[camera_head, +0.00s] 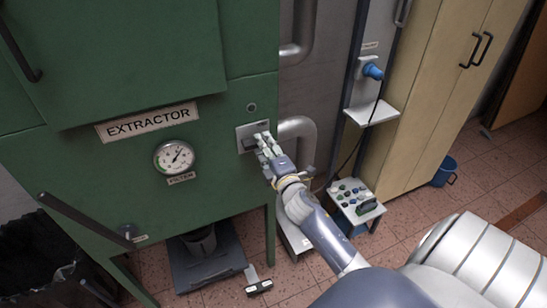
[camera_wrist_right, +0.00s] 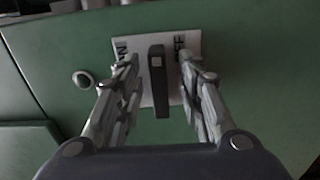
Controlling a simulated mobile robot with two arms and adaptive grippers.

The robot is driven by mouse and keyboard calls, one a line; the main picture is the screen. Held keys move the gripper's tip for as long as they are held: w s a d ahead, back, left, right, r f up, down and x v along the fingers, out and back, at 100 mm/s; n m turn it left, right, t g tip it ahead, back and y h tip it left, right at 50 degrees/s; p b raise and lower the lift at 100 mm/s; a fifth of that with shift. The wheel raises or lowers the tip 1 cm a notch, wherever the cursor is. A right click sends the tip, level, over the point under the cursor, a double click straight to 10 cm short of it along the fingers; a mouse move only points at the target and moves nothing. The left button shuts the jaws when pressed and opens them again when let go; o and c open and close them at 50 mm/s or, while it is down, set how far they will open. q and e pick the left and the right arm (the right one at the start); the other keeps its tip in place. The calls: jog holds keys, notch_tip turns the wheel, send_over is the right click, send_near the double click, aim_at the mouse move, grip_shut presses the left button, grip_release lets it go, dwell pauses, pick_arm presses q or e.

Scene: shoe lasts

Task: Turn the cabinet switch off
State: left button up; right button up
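The switch is on the front of the green extractor cabinet (camera_head: 100,200), right of the EXTRACTOR label. Its pale plate (camera_head: 240,131) is partly covered by my right gripper (camera_head: 263,143) in the head view. In the wrist view, a dark upright switch lever (camera_wrist_right: 157,80) stands on the pale plate (camera_wrist_right: 146,98), with a partly hidden label on each side; the right one appears to end in FF. My right gripper (camera_wrist_right: 162,77) is open, one finger on each side of the lever, with visible gaps. I do not make out my left gripper.
A gauge (camera_head: 174,157) and a small round knob (camera_head: 251,107) are on the cabinet front. A grey pipe (camera_head: 300,128) runs right of the switch. A low stand with coloured knobs (camera_head: 355,198) and a blue bin (camera_head: 445,171) stand on the tiled floor to the right.

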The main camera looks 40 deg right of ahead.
jog(key=v, duration=1)
jog(key=s+a+f+m+g+y, duration=0.1)
jog(key=s+a+f+m+g, duration=0.2)
jog(key=f, duration=0.9)
jog(key=s+a+f+m+g+y, duration=0.1)
jog(key=s+a+f+m+g, duration=0.3)
jog(key=f, duration=0.9)
jog(key=s+a+f+g+y, duration=0.15)
jog(key=s+f, duration=0.35)
jog(key=f, duration=0.7)
jog(key=s+a+f+m+g, duration=0.1)
jog(key=s+f+m+g, duration=0.1)
jog(key=s+f, duration=0.4)
jog(key=s+a+f+m+g, duration=0.2)
jog(key=s+f, duration=0.3)
jog(key=s, duration=0.8)
jog(key=s+a+f+m+g, duration=0.1)
jog(key=s+f+g, duration=0.3)
jog(key=s, duration=0.6)
notch_tip(320, 180, down, 3)
jog(key=shift+a+r+m, duration=0.1)
jog(key=shift+a+m, duration=0.1)
jog(key=shift+m, duration=0.2)
